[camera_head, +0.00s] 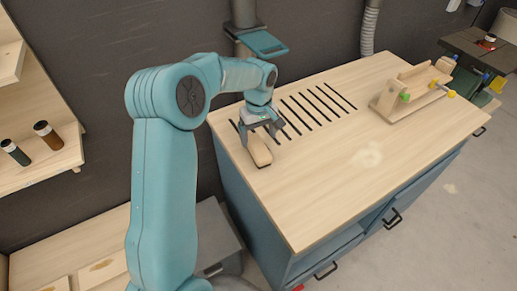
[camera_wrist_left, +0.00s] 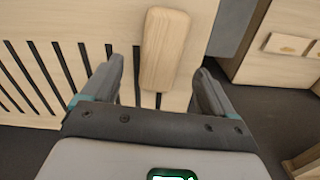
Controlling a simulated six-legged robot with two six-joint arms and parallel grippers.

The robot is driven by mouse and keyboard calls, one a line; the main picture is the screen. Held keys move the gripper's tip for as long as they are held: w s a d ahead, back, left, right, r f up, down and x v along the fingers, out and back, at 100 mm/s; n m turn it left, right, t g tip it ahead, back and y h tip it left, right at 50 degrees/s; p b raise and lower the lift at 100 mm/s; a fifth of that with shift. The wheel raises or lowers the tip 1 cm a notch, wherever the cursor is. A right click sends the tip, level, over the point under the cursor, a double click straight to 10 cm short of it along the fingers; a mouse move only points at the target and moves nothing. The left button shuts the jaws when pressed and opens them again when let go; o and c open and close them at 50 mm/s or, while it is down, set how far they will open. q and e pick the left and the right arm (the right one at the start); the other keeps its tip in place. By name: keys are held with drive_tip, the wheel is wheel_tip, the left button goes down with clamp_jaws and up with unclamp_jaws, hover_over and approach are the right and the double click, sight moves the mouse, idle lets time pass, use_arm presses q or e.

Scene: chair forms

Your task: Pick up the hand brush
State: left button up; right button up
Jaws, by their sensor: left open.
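The hand brush (camera_head: 259,152) lies on the wooden bench top near its left edge. In the left wrist view the brush (camera_wrist_left: 165,50) reaches from the top of the picture down to between the fingers. My left gripper (camera_head: 262,130) is above the brush, pointing down at its far end. Its two dark fingers (camera_wrist_left: 160,88) are open, one on each side of the brush, with gaps beside it. I cannot tell the exact height over the bench. My right gripper is not in view.
The bench top (camera_head: 370,155) has dark slots (camera_head: 318,104) behind the gripper and free room to the right. A wooden jig (camera_head: 412,90) with green and yellow knobs stands at the back right. Two bottles (camera_head: 47,135) stand on a shelf at the left.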

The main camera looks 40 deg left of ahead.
sight(258, 146)
use_arm(q)
wheel_tip(258, 146, down, 5)
drive_tip(key=shift+s+a+f+p, duration=0.1)
drive_tip(key=shift+a+p, duration=0.05)
drive_tip(key=shift+p, duration=0.7)
drive_tip(key=shift+f, duration=0.2)
drive_tip(key=shift+r, duration=0.1)
drive_tip(key=c, duration=1.1)
drive_tip(key=shift+c, duration=0.2)
wheel_tip(258, 146, up, 20)
drive_tip(key=b, duration=0.1)
